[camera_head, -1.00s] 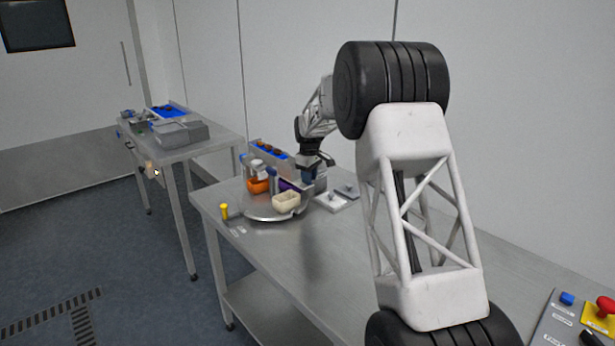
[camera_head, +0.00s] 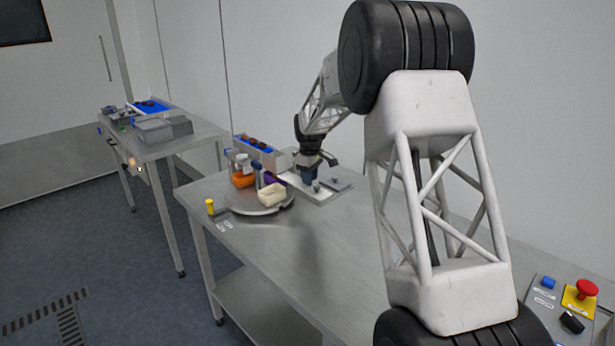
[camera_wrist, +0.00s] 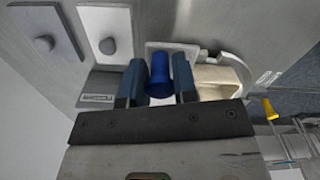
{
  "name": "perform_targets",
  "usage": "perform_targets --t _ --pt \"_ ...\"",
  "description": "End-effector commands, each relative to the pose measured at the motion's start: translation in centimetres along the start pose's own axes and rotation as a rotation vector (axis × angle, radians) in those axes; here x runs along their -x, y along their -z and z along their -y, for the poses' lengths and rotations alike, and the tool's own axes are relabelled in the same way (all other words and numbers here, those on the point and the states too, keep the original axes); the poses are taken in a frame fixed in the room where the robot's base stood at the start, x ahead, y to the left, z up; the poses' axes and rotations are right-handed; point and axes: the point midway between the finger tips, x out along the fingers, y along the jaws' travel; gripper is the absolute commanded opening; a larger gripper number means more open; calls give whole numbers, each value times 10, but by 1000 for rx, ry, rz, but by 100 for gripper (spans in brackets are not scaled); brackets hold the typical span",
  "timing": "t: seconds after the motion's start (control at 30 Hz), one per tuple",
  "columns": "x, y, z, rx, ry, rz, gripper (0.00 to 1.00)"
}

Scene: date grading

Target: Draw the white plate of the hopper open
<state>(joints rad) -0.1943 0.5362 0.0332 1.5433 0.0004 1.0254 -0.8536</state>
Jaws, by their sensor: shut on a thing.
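My gripper (camera_wrist: 158,88) is shut on a dark blue round knob (camera_wrist: 157,72), with one finger on each side of it in the wrist view. A white plate-like piece (camera_wrist: 158,47) shows just behind the knob; how they join is hidden. In the head view my gripper (camera_head: 312,178) is low over the table, to the right of the grey hopper box (camera_head: 267,160). The hopper box has a blue top tray holding dark dates. My gripper covers the knob and the hopper's near right side, so how far the plate is drawn cannot be told.
A round turntable (camera_head: 247,209) carries an orange cup (camera_head: 243,180), a cream cup (camera_head: 271,195) and a purple cup. A white plate with a grey knob (camera_wrist: 107,46) and a grey plate (camera_wrist: 38,42) lie nearby. The table's front right is clear.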

Motion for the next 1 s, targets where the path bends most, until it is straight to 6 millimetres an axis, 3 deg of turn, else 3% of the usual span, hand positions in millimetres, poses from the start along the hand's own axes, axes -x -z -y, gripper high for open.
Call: perform_targets --t 0.13,0.17,0.27,0.67,1.0 --pt "0 -3 1 -1 4 4 0" --pt "0 -3 1 -1 4 4 30" --pt "-1 -2 1 -1 4 4 45" --pt "3 -1 0 -1 2 2 45" --pt "35 -1 0 -1 1 2 45"
